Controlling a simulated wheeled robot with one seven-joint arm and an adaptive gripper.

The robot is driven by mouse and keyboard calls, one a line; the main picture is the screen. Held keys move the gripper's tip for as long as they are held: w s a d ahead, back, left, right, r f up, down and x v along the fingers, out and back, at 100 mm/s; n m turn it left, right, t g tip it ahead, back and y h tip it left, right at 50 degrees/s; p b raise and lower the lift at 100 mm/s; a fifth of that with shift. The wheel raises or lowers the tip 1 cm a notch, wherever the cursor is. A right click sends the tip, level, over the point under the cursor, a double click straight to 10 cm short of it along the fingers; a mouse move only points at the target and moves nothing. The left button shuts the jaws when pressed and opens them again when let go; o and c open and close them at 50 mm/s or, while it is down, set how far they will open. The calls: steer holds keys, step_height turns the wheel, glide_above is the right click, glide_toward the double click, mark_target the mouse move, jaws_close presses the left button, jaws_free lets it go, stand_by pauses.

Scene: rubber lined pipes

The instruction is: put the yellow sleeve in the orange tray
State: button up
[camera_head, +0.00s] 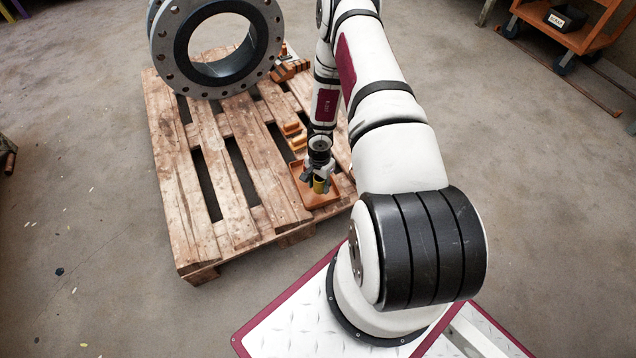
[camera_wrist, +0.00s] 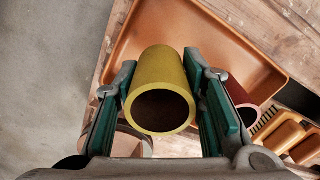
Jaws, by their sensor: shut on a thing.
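The yellow sleeve (camera_wrist: 158,78) is a short hollow tube. My gripper (camera_wrist: 160,95) is shut on it, one green-padded finger on each side, and its open end faces the wrist camera. In the head view the sleeve (camera_head: 319,186) is small, between the fingers of my gripper (camera_head: 318,179). The orange tray (camera_wrist: 260,70) is a shallow rectangle on the pallet. The sleeve is over the tray in both views. I cannot tell whether the sleeve touches the tray floor. In the head view the tray (camera_head: 330,196) is partly hidden behind my gripper.
The wooden pallet (camera_head: 238,170) carries a large flanged pipe ring (camera_head: 165,62) at the back left. Orange blocks (camera_head: 297,137) lie behind the tray, and they show at the right of the wrist view (camera_wrist: 283,136). A reddish ring (camera_wrist: 249,114) is partly hidden by a finger.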

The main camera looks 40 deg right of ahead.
mark_target(318, 188)
steer(key=shift+w+p, duration=0.2)
steer(key=shift+p, duration=0.25)
steer(key=shift+w+p, duration=0.1)
steer(key=shift+p, duration=0.4)
step_height(318, 188, down, 4)
steer(key=b, duration=0.3)
steer(key=shift+r+b, duration=0.1)
steer(key=shift+b, duration=0.2)
steer(key=shift+r, duration=0.1)
steer(key=o, duration=1.3)
steer(key=shift+a, duration=0.1)
